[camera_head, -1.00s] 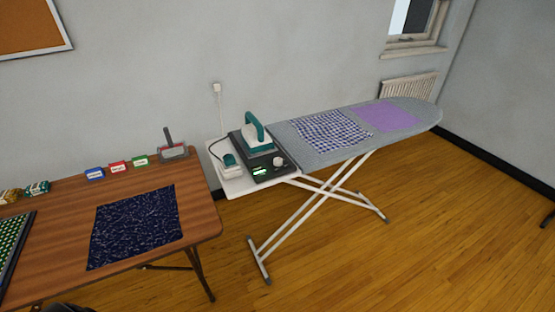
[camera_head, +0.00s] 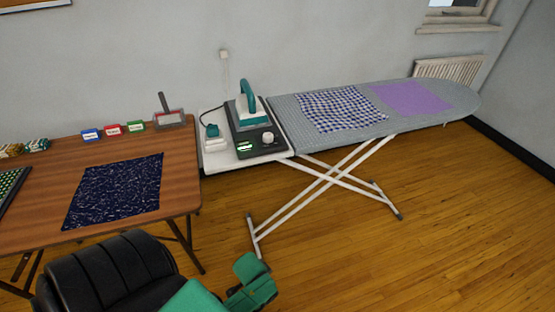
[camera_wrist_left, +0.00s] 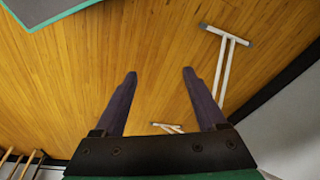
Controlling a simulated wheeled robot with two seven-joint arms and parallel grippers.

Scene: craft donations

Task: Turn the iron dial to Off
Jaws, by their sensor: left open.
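The iron (camera_head: 248,105), white with a teal handle, rests on a dark base unit (camera_head: 238,128) at the left end of the ironing board. The pale round dial (camera_head: 268,138) is on the front of that unit, right of a small lit green display (camera_head: 245,147). The dial's setting is too small to read. My left arm comes in at the bottom of the head view, low and well in front of the board. In the left wrist view my left gripper (camera_wrist_left: 159,75) is open and empty above the wooden floor. My right gripper is not in view.
The ironing board (camera_head: 290,110) holds a blue checked cloth (camera_head: 342,108) and a purple cloth (camera_head: 410,97). A wooden table (camera_head: 180,165) with a navy cloth (camera_head: 115,190) stands left. The board's white legs (camera_head: 325,180) spread over the floor; floor in front is clear.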

